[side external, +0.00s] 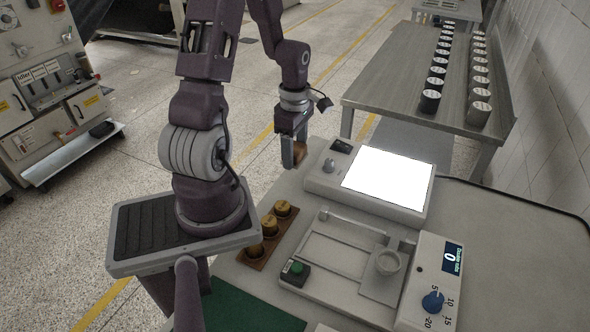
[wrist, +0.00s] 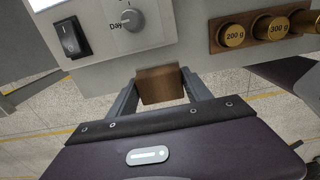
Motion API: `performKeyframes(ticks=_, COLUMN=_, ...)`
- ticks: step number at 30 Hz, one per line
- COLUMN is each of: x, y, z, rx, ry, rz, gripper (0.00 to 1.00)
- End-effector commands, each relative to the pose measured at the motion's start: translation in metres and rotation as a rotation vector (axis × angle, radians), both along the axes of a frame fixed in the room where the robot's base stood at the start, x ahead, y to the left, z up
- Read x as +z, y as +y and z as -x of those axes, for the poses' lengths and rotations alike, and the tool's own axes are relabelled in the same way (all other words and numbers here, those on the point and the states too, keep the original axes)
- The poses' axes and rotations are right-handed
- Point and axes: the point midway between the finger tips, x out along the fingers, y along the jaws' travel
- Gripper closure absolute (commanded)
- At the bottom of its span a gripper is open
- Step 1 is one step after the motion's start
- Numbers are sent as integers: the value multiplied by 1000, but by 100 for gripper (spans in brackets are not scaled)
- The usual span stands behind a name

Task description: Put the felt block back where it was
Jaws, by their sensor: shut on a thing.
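The felt block is a small brown block (wrist: 160,86), held between the two fingers of my gripper (wrist: 162,92) in the wrist view. In the side external view my gripper (side external: 294,160) hangs fingers down, left of the light box, with the brown block (side external: 300,151) partly hidden by a finger. The gripper is shut on the block. In the wrist view, floor shows around and behind the block, close to the table's edge. I cannot tell its height exactly.
A light box (side external: 325,185) with a bright panel stands right of my gripper. A wooden rack (side external: 265,238) holds brass-topped weights. Dark-sided cylinders (side external: 430,101) line a back table.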

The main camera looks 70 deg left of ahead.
Motion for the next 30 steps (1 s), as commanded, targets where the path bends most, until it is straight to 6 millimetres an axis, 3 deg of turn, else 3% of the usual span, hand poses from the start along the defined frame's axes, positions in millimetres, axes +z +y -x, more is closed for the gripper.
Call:
performKeyframes(ticks=8, x=-50, y=-1, z=0, rx=-3, ry=2, rz=2, gripper=87)
performKeyframes(ticks=19, x=-55, y=0, z=0, rx=-2, ry=0, rz=0, gripper=87)
performKeyframes(ticks=20, x=-56, y=0, z=0, rx=-2, ry=0, rz=0, gripper=41)
performKeyframes(ticks=21, x=-56, y=0, z=0, rx=-2, ry=-1, rz=-1, gripper=33)
performKeyframes(ticks=23, x=-56, y=0, z=0, rx=-2, ry=-1, rz=-1, gripper=21)
performKeyframes(ticks=30, x=-55, y=0, z=-1, rx=-2, ry=-1, rz=-1, gripper=21)
